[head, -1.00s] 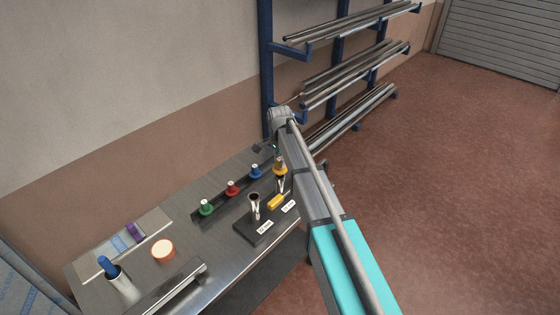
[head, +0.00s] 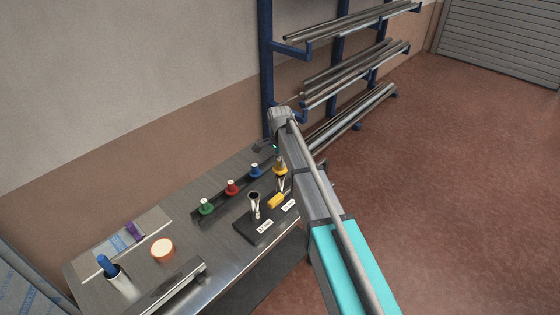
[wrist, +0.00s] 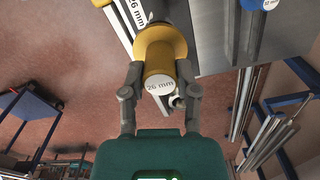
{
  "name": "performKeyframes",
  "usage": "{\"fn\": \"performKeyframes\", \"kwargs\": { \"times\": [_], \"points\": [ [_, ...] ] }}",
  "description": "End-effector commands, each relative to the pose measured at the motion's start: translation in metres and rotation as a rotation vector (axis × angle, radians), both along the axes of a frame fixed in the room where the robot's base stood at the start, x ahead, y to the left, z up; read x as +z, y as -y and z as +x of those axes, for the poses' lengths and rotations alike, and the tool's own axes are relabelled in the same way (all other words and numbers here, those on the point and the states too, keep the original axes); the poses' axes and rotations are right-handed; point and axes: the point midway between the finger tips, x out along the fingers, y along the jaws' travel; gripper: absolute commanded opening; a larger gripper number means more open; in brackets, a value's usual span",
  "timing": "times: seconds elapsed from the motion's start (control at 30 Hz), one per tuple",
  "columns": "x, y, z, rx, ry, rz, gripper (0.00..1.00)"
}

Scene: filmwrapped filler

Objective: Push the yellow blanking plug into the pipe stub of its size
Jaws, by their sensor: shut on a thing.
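The yellow blanking plug (wrist: 154,55) has a wide flange and a narrower knob whose end face reads 26 mm in the wrist view. My gripper (wrist: 160,86) is shut on its knob, one finger on each side. In the head view the plug (head: 280,169) is at the top of the right pipe stub (head: 282,185) on a dark block (head: 253,232). I cannot tell whether it is inside the stub. The left pipe stub (head: 254,205) stands open and empty. A 26 mm label (wrist: 132,12) shows at the top of the wrist view.
Green (head: 206,206), red (head: 232,187) and blue (head: 255,170) plugs stand in a row behind the block. A yellow piece (head: 276,201) lies on the block near the stubs. An orange-rimmed round item (head: 162,249) and a cup (head: 121,283) are at the left.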

Motion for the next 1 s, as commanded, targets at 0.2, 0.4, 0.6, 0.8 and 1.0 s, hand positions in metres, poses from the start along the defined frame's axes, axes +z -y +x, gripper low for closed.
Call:
{"fn": "performKeyframes", "kwargs": {
  "times": [0.2,0.4,0.6,0.8,1.0],
  "points": [
    [-0.005,0.0,0.0,0.0,0.0,0.0,0.0],
    [-0.008,0.0,0.0,0.0,0.0,0.0,0.0],
    [-0.012,0.0,0.0,0.0,0.0,0.0,0.0],
    [-0.015,0.0,0.0,0.0,0.0,0.0,0.0],
    [-0.019,0.0,0.0,0.0,0.0,0.0,0.0]
  ]
}}
